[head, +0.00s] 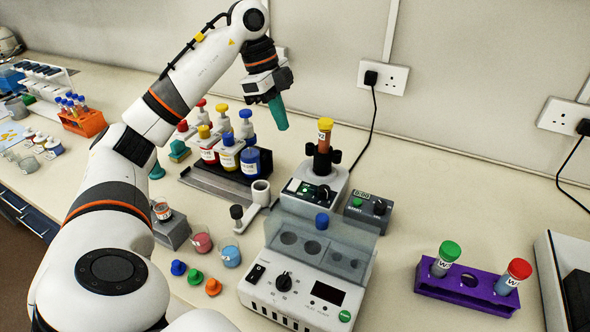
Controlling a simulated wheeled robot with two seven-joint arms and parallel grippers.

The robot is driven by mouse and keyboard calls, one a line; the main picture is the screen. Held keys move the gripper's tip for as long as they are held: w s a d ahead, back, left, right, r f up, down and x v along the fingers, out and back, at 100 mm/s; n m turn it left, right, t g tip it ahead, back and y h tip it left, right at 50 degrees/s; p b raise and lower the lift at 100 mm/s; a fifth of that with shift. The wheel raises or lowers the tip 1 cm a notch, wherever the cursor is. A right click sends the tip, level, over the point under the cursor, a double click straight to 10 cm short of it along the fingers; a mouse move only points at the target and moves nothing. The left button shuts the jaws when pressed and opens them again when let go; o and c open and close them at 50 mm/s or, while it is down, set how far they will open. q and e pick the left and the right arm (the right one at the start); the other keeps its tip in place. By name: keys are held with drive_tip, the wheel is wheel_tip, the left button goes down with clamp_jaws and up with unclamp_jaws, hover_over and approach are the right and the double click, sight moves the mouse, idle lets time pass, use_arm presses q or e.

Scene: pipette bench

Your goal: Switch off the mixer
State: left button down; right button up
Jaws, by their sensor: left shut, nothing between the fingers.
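The mixer (312,191) is a white box with a dark sloped front panel, standing behind a larger white machine. Its panel carries a small green mark or light (292,185) and a black knob (324,193). A tube with a yellow cap and reddish-brown contents (323,140) stands upright in the black holder on top of the mixer. My left gripper (279,121) has teal fingers, is shut and empty, and hangs pointing down behind and left of the tube, apart from it. My right gripper is not in view.
The larger white machine (262,297) with a clear cover stands in front of the mixer. A grey timer (368,211) is at its right. Capped bottles (228,156) stand in a rack to the left. A purple rack (440,289) holds two tubes. Bench between timer and purple rack is clear.

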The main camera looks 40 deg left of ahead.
use_arm(q)
approach(297, 186)
drive_tip(key=f, duration=0.1)
drive_tip(key=w+d+f, duration=0.1)
drive_tip(key=f, duration=0.1)
drive_tip(key=w+f, duration=0.1)
drive_tip(key=shift+d+f, duration=0.15)
drive_tip(key=shift+f, duration=0.25)
drive_tip(key=shift+f+p, duration=0.3)
drive_tip(key=shift+f, duration=0.25)
drive_tip(key=shift+w+f, duration=0.15)
drive_tip(key=shift+f, duration=0.15)
drive_tip(key=shift+s+d+r, duration=0.15)
drive_tip(key=shift+s, duration=0.65)
